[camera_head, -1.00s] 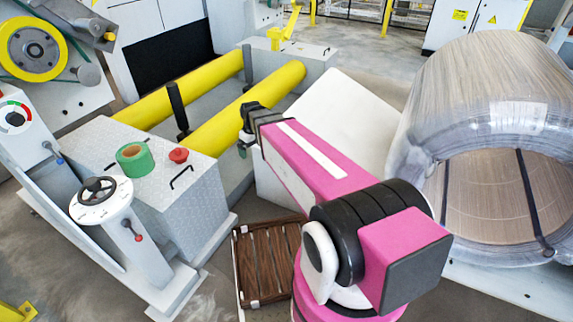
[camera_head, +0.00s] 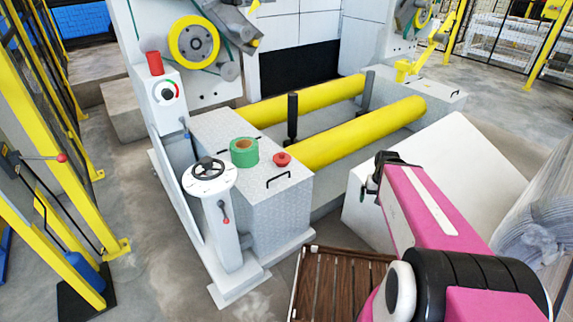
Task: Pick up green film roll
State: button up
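The green film roll (camera_head: 244,152) stands on the grey metal box (camera_head: 262,190) left of centre, with its round opening facing up. A red button (camera_head: 282,159) is just to its right on the same surface. My gripper (camera_head: 379,180) is at the far end of my pink arm, right of the roll and well apart from it. It is small and dark here, and its fingers are not clear enough to tell open from shut. Nothing hides the roll.
Yellow rollers (camera_head: 350,133) run behind the box. A white slanted block (camera_head: 440,170) is beside my arm, and a wooden pallet (camera_head: 335,285) lies below. Yellow fence posts (camera_head: 60,170) stand at left.

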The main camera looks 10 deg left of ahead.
aim_at(245, 153)
jog(key=u, duration=1.3)
